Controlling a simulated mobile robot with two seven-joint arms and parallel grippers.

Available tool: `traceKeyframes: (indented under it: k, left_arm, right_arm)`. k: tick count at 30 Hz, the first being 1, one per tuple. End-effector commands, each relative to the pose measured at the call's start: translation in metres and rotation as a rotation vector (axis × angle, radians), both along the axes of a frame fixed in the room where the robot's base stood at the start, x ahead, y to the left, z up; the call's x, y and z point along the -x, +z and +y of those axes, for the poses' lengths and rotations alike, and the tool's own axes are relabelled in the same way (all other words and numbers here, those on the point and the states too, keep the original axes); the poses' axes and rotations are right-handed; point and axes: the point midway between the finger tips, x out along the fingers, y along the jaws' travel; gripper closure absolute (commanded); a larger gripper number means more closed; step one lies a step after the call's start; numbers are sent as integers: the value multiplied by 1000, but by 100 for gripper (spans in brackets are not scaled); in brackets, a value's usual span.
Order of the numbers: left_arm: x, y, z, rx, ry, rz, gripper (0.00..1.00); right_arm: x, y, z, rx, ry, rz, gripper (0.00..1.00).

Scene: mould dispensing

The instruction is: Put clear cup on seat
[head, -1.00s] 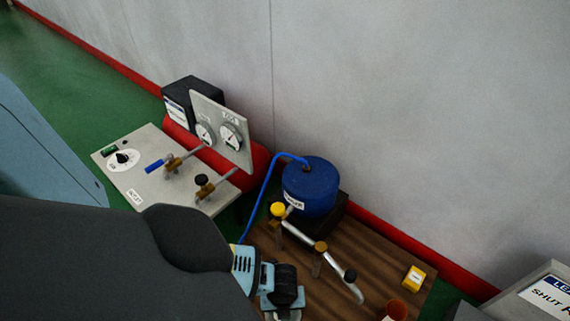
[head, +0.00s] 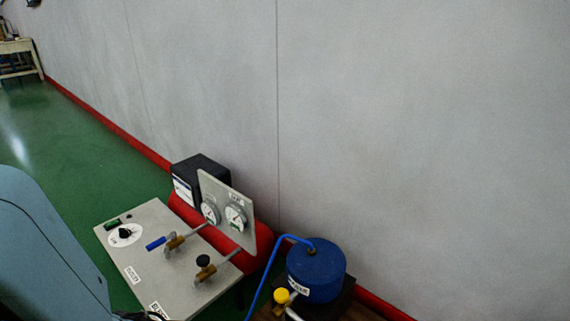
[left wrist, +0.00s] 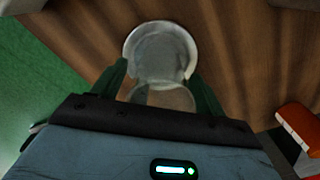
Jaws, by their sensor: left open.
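A clear, see-through cup (left wrist: 160,52) with a pale round rim shows in the left wrist view, over or on the brown wooden surface. My left gripper (left wrist: 158,74) is open, with one dark finger on each side of the cup. I cannot tell whether the fingers touch it. In the head view neither the cup nor my left gripper shows. I cannot make out a seat in either view. My right gripper is in neither view.
An orange-and-white block (left wrist: 298,125) lies at the right of the wooden surface (left wrist: 65,35). The head view shows a blue tank (head: 316,272), a grey panel (head: 160,245) with valves and gauges, and a red cylinder (head: 262,240) by the wall.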

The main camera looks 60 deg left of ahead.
Motion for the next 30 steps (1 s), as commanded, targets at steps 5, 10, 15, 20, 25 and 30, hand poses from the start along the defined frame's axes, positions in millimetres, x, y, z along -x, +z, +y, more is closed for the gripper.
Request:
traceKeyframes:
  k: [5,10,15,20,25,30]
  left_arm:
    - [-1,31,0,0,-1,-4,27]
    - [-1,68,1,0,-1,-6,27]
    - [-1,97,0,0,-1,-4,27]
    - [0,113,1,0,0,-1,27]
    - [0,119,0,-1,1,-1,27]
    - [0,119,0,0,1,0,27]
  right_arm:
    - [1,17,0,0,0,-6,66]
    - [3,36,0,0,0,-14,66]
    - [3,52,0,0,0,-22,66]
    - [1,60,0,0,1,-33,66]
    - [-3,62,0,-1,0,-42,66]
    - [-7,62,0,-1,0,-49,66]
